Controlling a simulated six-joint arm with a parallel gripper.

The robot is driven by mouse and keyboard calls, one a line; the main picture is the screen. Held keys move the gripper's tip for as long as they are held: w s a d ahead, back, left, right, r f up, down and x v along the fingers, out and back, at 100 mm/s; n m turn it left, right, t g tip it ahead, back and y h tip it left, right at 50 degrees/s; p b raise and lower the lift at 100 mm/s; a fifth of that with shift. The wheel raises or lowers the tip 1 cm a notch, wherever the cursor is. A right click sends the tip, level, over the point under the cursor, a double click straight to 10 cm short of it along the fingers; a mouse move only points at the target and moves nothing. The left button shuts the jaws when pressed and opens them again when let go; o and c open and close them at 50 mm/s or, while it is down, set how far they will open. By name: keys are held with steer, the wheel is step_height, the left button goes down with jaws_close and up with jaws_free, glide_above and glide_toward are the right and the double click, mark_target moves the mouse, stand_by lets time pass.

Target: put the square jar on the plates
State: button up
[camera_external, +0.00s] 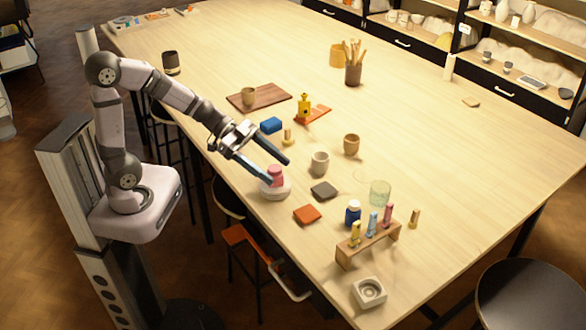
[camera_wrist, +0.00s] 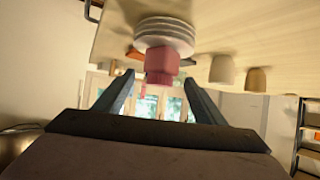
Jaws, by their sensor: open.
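The pink square jar (camera_external: 275,175) stands upright on the stack of pale plates (camera_external: 276,191) near the table's front edge. In the wrist view, which looks upside down, the jar (camera_wrist: 161,62) rests against the plates (camera_wrist: 165,33), with a narrower knob at its free end. My gripper (camera_external: 278,169) is open beside the jar. In the wrist view its two fingers (camera_wrist: 158,78) are spread wide, with the jar seen between and just past their tips. I see no finger pressed on the jar.
A wooden rack (camera_external: 368,246) with bottles is farther right.

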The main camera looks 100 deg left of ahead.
steer(key=p+v, duration=0.1)
steer(key=v, duration=0.9)
steer(key=shift+s+r+p, duration=0.15)
steer(key=shift+s+p, duration=0.15)
steer(key=shift+s, duration=0.05)
steer(key=shift+a, duration=0.1)
steer(key=w+a+r+n+y+p, duration=0.3)
steer(key=w+a+y+p, duration=0.1)
steer(key=w+a+y, duration=0.3)
steer(key=s+d+f+n+g+p, duration=0.1)
steer(key=d+f+g, duration=0.1)
steer(key=s+d+f+n+g+p, duration=0.1)
steer(key=s+d+f+g, duration=0.1)
steer(key=f, duration=0.1)
steer(key=s+d+f+g+p, duration=0.1)
steer(key=s+d+f+g, duration=0.1)
steer(key=shift+s+d+f+n, duration=0.1)
steer(key=shift+d+f+n, duration=0.1)
steer(key=shift+d+n, duration=0.15)
steer(key=s+d+f+m+g+h+b, duration=0.1)
steer(key=s+d+f+g, duration=0.2)
steer(key=d, duration=0.4)
steer(key=s+d+f+m+g+h+b, duration=0.1)
steer(key=s+d+f+g+h, duration=0.1)
steer(key=s+d+f, duration=0.3)
steer(key=s+d, duration=0.2)
steer(key=d, duration=0.1)
steer(key=shift+g+h, duration=0.3)
steer(key=shift+g, duration=0.1)
